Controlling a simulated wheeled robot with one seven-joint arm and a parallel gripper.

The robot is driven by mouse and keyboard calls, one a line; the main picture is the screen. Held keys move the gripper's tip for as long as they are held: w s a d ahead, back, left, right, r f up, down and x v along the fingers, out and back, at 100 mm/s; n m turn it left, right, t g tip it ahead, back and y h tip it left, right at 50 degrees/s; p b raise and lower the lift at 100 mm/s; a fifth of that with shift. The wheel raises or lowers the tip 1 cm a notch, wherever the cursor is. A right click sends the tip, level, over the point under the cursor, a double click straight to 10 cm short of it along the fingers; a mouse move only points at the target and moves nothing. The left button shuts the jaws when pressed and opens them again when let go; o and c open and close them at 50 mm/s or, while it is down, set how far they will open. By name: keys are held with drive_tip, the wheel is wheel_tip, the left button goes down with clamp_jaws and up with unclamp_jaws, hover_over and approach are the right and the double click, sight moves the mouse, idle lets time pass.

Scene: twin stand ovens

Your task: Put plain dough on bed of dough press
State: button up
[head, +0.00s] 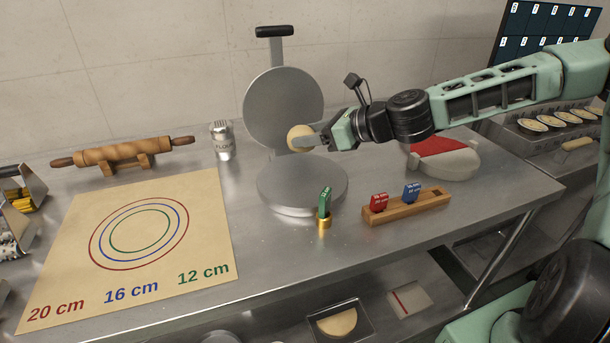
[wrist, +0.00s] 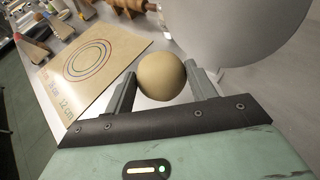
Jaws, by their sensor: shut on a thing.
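The plain dough (head: 299,137) is a pale round ball held in my gripper (head: 312,141). In the wrist view the dough (wrist: 161,76) sits between the two fingers of my gripper (wrist: 160,85), which are shut on it. The dough press stands open, its round upper plate (head: 283,100) raised upright with a black handle on top. Its round bed (head: 302,187) lies flat below. The dough is in the air above the rear part of the bed, in front of the raised plate's lower edge. The raised plate (wrist: 243,28) also shows in the wrist view.
A green tag in a brass holder (head: 324,210) stands at the bed's front edge. A wooden rack (head: 407,205) with red and blue tags is to the right. A flour shaker (head: 222,140), rolling pin (head: 123,153) and ringed mat (head: 200,243) are left. A red-and-white round item (head: 444,160) lies behind right.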

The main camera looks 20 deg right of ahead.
wheel_tip(320, 180, down, 8)
drive_tip(key=shift+f, duration=0.1)
idle(0.4)
drive_tip(key=o, duration=0.8)
drive_tip(key=shift+s, duration=0.1)
drive_tip(key=v, duration=1.2)
